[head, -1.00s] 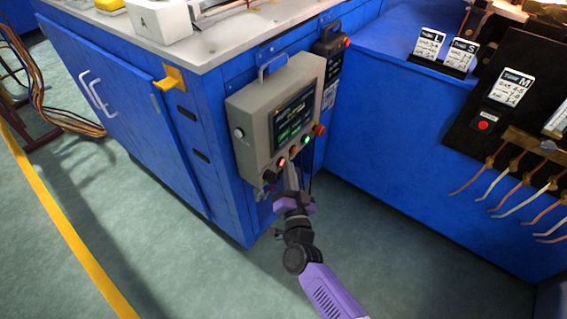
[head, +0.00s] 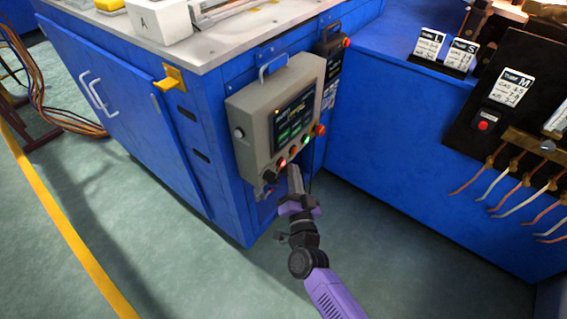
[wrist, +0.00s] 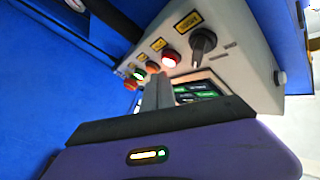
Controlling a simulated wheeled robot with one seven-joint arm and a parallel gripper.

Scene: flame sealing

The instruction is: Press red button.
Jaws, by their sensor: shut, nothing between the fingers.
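The grey control box (head: 262,140) hangs on the blue cabinet's side, with a dark screen and a row of buttons along its lower edge. A red lit button (head: 281,163) sits at the left of that row; it glows in the wrist view (wrist: 171,58) too. An orange button (head: 293,151), a green lit one (head: 306,140) and a red-orange knob (head: 320,130) follow to the right. My gripper (head: 293,171) is shut and empty, just below the row. In the wrist view its fingertips (wrist: 157,80) appear just below the orange and red buttons; contact cannot be told.
A black rotary switch (wrist: 203,40) sits beside the red lit button. Another red button (head: 484,124) is on the black panel at the right, near copper tubes. A yellow bracket (head: 172,78) juts from the cabinet. The floor (head: 180,260) in front is clear.

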